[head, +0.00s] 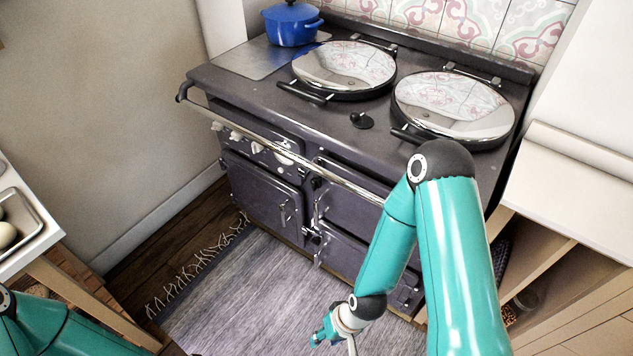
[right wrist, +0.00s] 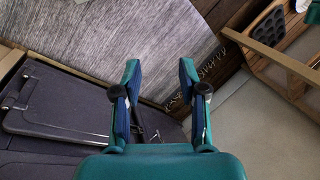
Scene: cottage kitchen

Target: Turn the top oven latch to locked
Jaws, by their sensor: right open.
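The dark range cooker (head: 265,185) stands against the back wall, with several doors on its front. A bright latch handle (head: 318,205) shows at the left edge of the upper right oven door (head: 352,212). It hangs roughly upright; whether it is locked I cannot tell. Another bright latch (head: 319,252) sits lower down. My right gripper (head: 332,336) is low in front of the cooker, over the rug, apart from the latches. In the right wrist view it (right wrist: 160,72) is open, with nothing between its fingertips. My left gripper is out of view.
A chrome rail (head: 300,160) runs along the cooker's front above the doors. A grey rug (head: 240,290) covers the floor before it. A wooden unit (head: 560,270) stands close on the right, and a tray (head: 22,225) is at the left.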

